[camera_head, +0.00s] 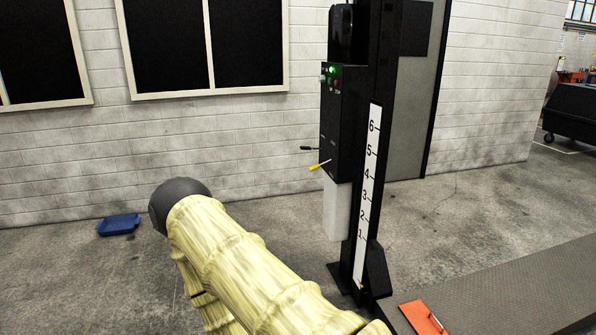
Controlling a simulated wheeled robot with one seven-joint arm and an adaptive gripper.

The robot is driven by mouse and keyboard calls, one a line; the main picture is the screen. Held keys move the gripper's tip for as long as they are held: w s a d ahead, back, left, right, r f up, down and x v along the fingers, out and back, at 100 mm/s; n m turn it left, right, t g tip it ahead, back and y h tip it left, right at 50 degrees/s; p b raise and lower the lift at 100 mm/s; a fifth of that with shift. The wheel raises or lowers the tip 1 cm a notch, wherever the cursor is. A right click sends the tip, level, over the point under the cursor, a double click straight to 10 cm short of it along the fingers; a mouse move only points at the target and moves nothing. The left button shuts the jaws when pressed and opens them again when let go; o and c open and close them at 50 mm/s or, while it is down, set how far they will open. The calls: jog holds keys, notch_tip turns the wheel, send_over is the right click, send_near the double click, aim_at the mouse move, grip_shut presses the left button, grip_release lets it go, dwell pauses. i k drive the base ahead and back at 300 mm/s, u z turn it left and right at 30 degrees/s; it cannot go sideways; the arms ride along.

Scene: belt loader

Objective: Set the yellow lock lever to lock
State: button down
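The yellow lock lever (319,165) sticks out to the left from the lower part of a black control box (342,125) on a dark upright post. Its yellow end is a little lower than its root on the box. A second lever with a black grip (308,149) sticks out just above it. Any lock marking is too small to read. My arm reaches up from the bottom of the picture, in a pale yellow cover with a dark rounded end, left of and below the lever. My gripper is not visible.
The post carries a white scale (367,185) numbered 1 to 6. A grey belt or platform (500,285) with an orange clipboard (422,318) is at lower right. A blue tray (118,225) lies on the floor at left.

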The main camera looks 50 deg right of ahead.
aim_at(315, 166)
jog(key=i, duration=1.2)
jog(key=z, duration=2.85)
jog(key=i, duration=1.45)
jog(key=u, duration=1.3)
jog(key=i, duration=0.3)
